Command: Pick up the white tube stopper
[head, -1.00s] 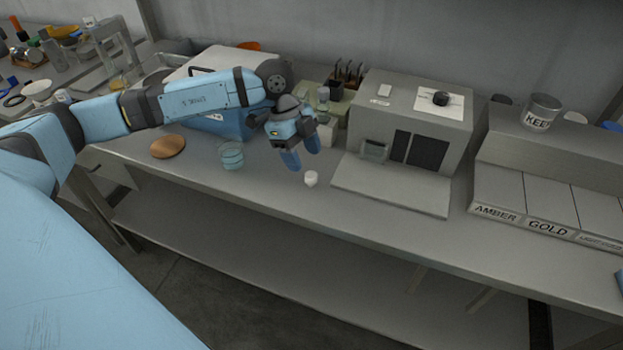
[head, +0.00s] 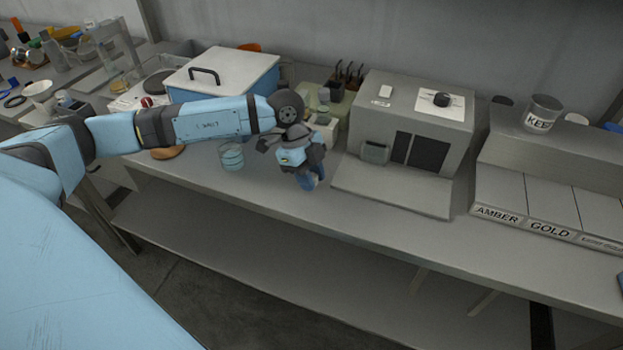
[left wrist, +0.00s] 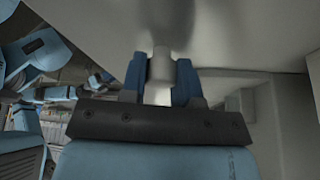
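The white tube stopper (left wrist: 160,68) shows in the left wrist view, between the two blue fingers of my left gripper (left wrist: 160,78). The fingers stand close on either side of it; I cannot tell whether they press on it or leave a small gap. In the head view my left gripper (head: 310,181) points down low over the front part of the bench, and it hides the stopper there. My right gripper is not in view.
A glass beaker (head: 231,156) stands left of the gripper. A grey boxy instrument (head: 413,115) with a flat front plate is close on the right. A blue lidded tank (head: 222,80) stands behind. The bench (head: 375,232) is bare towards its front edge.

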